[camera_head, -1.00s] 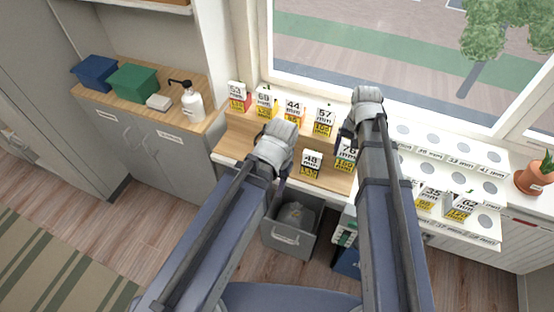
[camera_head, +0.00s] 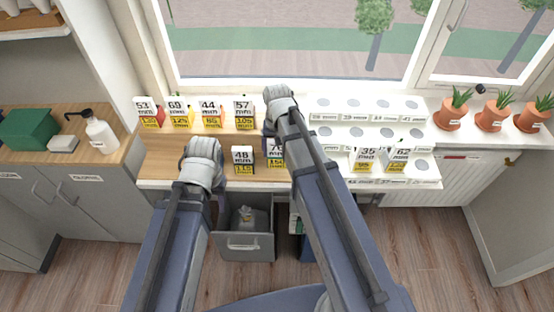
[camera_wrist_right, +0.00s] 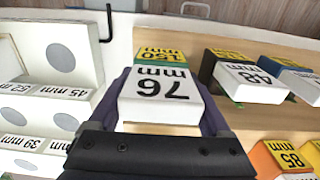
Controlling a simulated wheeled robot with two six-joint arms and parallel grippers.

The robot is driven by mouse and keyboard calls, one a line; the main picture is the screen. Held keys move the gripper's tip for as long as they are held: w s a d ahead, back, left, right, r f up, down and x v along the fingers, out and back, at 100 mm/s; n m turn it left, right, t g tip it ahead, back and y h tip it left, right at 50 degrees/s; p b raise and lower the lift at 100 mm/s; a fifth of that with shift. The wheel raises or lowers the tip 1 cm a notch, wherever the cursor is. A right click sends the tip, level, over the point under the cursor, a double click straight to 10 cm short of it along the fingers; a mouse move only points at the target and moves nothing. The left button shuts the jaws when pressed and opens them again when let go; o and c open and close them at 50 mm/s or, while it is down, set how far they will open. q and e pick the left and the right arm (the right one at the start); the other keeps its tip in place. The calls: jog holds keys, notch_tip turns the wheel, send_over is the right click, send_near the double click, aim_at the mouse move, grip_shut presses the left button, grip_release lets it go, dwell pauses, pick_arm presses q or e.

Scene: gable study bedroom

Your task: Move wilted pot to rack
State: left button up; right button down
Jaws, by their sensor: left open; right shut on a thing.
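My right gripper (camera_head: 272,137) is shut on a block-like thing labelled 76 mm and 150 (camera_wrist_right: 163,95); in the head view the arm partly hides it. I cannot tell whether it touches the wooden top. The white stepped rack (camera_head: 345,133) with round grey spots and mm labels stands just right of it; it is also at the left of the right wrist view (camera_wrist_right: 40,75). Three terracotta pots (camera_head: 495,116) with green plants stand on the sill at the far right; none looks clearly wilted. My left gripper (camera_head: 215,190) is open, in front of the wooden top.
Several labelled blocks stand on the wooden top (camera_head: 180,160), including 48 mm (camera_head: 243,159) and 57 mm (camera_head: 243,113). Blocks 35 mm (camera_head: 365,159) and 62 mm (camera_head: 398,157) are on the rack's front step. A grey bin (camera_head: 245,240) is below. A dispenser (camera_head: 101,136) stands left.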

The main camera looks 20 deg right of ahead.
aim_at(277, 157)
jog(key=shift+f+b, duration=1.55)
jog(key=shift+f, duration=0.2)
jog(key=shift+f, duration=0.1)
jog(key=shift+f, duration=0.15)
grip_release()
jog(key=shift+r, duration=0.2)
notch_tip(277, 157, up, 12)
jog(key=p, duration=1.2)
jog(key=shift+r, duration=0.1)
jog(key=s+a+n+h, duration=0.1)
jog(key=s+a+n, duration=0.6)
jog(key=s+a, duration=0.3)
jog(key=s, duration=0.4)
jog(key=shift+s+a, duration=0.2)
jog(key=shift+a, duration=0.05)
